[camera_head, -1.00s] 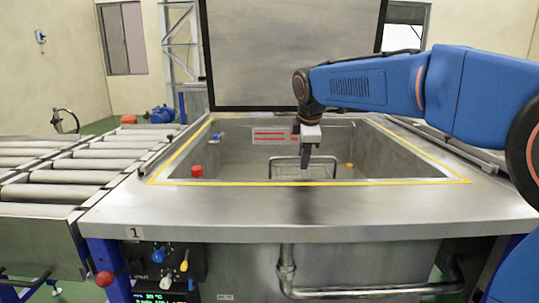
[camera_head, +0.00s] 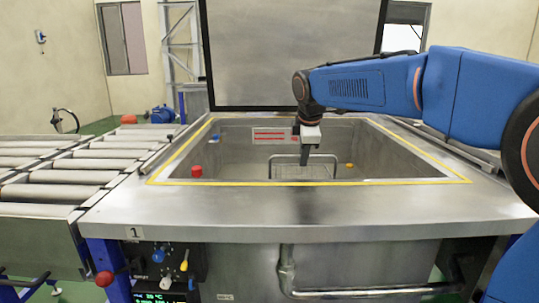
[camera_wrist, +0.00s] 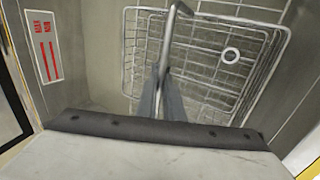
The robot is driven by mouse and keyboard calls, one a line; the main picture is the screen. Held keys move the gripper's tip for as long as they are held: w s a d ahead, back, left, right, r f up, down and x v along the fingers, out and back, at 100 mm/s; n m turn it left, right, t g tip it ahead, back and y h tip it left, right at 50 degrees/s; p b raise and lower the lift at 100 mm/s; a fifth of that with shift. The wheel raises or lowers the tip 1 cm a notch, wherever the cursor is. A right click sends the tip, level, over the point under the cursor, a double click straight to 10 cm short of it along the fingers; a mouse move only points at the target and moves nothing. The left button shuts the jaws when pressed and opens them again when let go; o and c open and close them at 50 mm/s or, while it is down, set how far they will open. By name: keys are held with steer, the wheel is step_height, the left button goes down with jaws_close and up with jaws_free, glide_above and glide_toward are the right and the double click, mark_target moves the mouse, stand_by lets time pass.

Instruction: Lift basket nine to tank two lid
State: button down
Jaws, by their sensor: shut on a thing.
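A wire basket (camera_wrist: 235,62) sits low inside the open tank marked 1; its handle (camera_wrist: 176,25) rises as a metal bar toward my gripper. In the head view the basket's handle frame (camera_head: 323,158) shows inside the tank (camera_head: 400,215). My gripper (camera_head: 305,158) points down into the tank. In the wrist view its two fingers (camera_wrist: 162,100) are close together on the handle bar. The raised lid (camera_head: 290,50) stands upright behind this tank. No tank marked 2 is identifiable.
A roller conveyor (camera_head: 60,175) lies left of the tank. The tank rim has a yellow line around the opening. A red knob (camera_head: 197,171) stands inside the left front corner. A control panel (camera_head: 165,265) is on the front left.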

steer(key=shift+r, duration=1.35)
step_height(320, 180, up, 22)
stand_by(2.0)
stand_by(3.7)
